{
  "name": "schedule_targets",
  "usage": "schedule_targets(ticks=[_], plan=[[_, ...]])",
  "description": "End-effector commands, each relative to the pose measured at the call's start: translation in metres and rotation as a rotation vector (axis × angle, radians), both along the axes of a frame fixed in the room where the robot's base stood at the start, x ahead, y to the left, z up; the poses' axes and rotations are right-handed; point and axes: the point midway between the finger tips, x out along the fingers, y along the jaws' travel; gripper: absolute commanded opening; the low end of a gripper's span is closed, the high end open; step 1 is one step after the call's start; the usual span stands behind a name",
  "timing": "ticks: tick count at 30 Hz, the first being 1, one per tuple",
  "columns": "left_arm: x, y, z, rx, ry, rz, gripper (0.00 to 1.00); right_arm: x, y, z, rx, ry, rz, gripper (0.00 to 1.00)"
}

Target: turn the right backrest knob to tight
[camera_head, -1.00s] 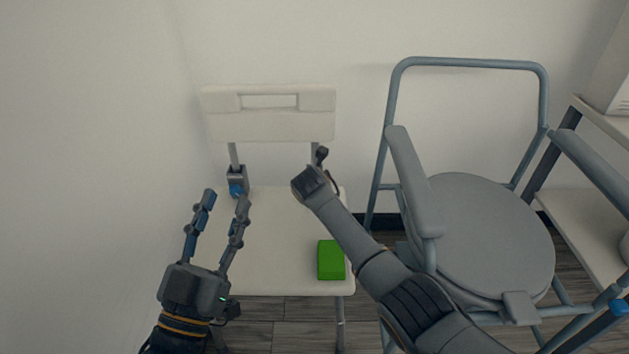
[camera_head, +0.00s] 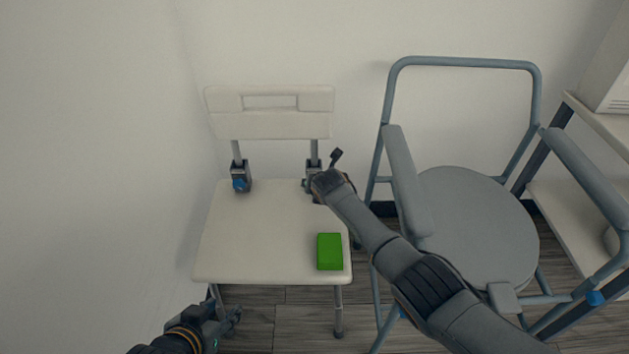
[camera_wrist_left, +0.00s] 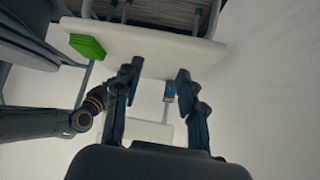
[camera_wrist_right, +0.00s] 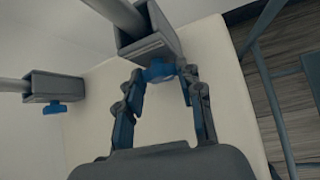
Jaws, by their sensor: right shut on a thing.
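The white shower chair has a backrest (camera_head: 270,122) on two posts with grey brackets. The right backrest knob (camera_wrist_right: 160,72) is blue and sits under its bracket (camera_wrist_right: 150,45) in the right wrist view. My right gripper (camera_wrist_right: 158,80) is shut on this knob, one finger on each side. In the head view my right wrist hides the knob beside the right bracket (camera_head: 312,168). The left backrest knob (camera_head: 240,184), also blue, is free; it also shows in the right wrist view (camera_wrist_right: 55,107). My left gripper (camera_wrist_left: 160,76) is open and empty, low in front of the seat.
A green block (camera_head: 330,252) lies on the front right of the seat (camera_head: 240,250). A grey commode chair (camera_head: 475,225) stands close on the right, beside my right arm. A shelf (camera_head: 590,215) is at the far right. Walls are behind and at the left.

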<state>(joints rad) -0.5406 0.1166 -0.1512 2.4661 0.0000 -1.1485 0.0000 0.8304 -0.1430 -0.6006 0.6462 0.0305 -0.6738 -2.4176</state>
Motion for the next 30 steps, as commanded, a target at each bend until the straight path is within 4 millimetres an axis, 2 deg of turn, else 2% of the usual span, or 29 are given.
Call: schedule_targets(ticks=[5,14,15,18,30], plan=[[-0.016,0.006,-0.009,0.019,0.087,0.007,0.4,0.0,0.003,0.002,0.039,-0.002,0.002,0.05],[-0.017,0.006,-0.01,0.02,0.094,0.007,0.4,-0.001,0.002,0.001,0.041,0.0,0.001,0.05],[-0.017,0.006,-0.01,0.02,0.094,0.007,0.4,-0.001,0.002,0.001,0.041,0.0,0.001,0.41],[-0.017,0.006,-0.01,0.02,0.093,0.007,0.4,-0.001,0.002,0.0,0.04,0.0,0.001,0.6],[-0.016,0.006,-0.01,0.02,0.093,0.007,0.4,-0.002,-0.001,0.001,0.036,0.0,-0.002,0.6]])
